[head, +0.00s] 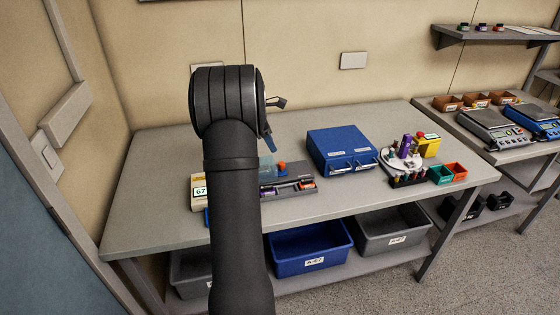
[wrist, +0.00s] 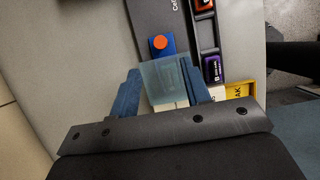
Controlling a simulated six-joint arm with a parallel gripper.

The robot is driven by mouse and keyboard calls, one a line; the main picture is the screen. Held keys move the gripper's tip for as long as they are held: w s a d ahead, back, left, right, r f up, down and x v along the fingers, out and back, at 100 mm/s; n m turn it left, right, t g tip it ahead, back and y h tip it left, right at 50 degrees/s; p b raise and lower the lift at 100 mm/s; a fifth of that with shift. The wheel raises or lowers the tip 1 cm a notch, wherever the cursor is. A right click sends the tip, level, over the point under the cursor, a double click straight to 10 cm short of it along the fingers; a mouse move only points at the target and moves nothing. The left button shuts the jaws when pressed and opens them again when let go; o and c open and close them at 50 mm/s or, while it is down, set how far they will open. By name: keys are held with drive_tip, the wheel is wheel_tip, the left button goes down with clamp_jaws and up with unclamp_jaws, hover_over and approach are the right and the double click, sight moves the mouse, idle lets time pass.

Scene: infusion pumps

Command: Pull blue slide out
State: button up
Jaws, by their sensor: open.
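A small blue piece with a round orange knob (wrist: 160,45) sits against a dark grey holder (wrist: 176,14) in the wrist view. The orange knob also shows in the head view (head: 282,167). A translucent pale-blue block (wrist: 164,80) lies just below the blue piece in the wrist view, between the fingers. My gripper (wrist: 160,70) has its two blue fingers spread on either side of this block. I cannot tell if they touch it. In the head view my arm hides most of the gripper and part of the holder.
The holder carries dark cartridges, one purple (wrist: 213,69). A blue two-drawer box (head: 340,146), a white round rack (head: 402,160), a yellow bin (head: 430,147) and small green and orange bins stand to the right. A white box numbered 67 (head: 199,190) is left of my arm.

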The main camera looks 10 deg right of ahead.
sight(282, 163)
drive_tip(key=x, duration=0.9)
drive_tip(key=shift+d+f, duration=0.1)
drive_tip(key=shift+f, duration=0.25)
drive_tip(key=shift+c, duration=0.4)
